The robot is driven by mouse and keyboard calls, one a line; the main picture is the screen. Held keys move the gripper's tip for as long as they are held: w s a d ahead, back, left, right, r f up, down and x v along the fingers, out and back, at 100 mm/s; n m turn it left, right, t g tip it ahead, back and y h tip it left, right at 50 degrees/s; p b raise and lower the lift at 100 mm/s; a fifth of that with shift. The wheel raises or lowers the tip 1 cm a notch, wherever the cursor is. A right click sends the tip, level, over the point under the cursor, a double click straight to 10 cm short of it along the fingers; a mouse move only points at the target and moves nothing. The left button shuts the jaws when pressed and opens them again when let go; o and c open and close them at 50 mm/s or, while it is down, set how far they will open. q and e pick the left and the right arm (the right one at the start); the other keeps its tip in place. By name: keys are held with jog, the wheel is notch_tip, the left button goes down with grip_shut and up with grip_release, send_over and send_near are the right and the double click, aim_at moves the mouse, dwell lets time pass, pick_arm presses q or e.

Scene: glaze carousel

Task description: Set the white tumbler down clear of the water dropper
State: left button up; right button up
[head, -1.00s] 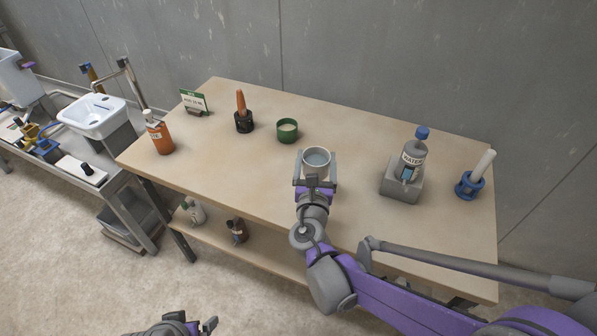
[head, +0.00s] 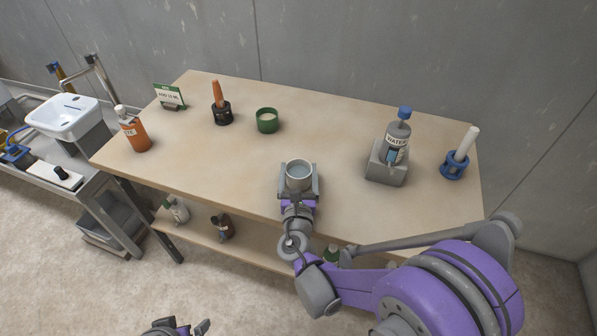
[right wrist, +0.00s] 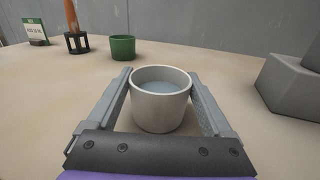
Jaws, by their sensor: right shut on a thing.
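The white tumbler (head: 298,178), with pale bluish liquid in it, is upright between the fingers of my right gripper (head: 298,186). In the right wrist view, the tumbler (right wrist: 161,108) is centred and my right gripper (right wrist: 160,100) has one finger on each side of it. I cannot tell whether its base touches the table. The water dropper (head: 398,146), a grey bottle with a blue cap labelled WATER, stands in a grey block to the right, with bare table between. My left gripper (head: 182,328) is cut off at the bottom edge; its opening is unclear.
On the table (head: 210,160) stand a green cup (head: 267,121), a black holder (head: 222,114) with an orange tool, an orange bottle (head: 136,134), a small sign (head: 169,96) and a blue holder (head: 454,166) with a white stick. The table's middle is clear.

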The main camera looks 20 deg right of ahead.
jog(key=shift+f, duration=0.15)
jog(key=o, duration=1.4)
jog(key=shift+c, duration=0.2)
jog(key=shift+s+a+r, duration=0.15)
jog(key=shift+s+r, duration=0.05)
jog(key=shift+s, duration=0.1)
jog(key=v, duration=1.1)
jog(key=shift+s, duration=0.2)
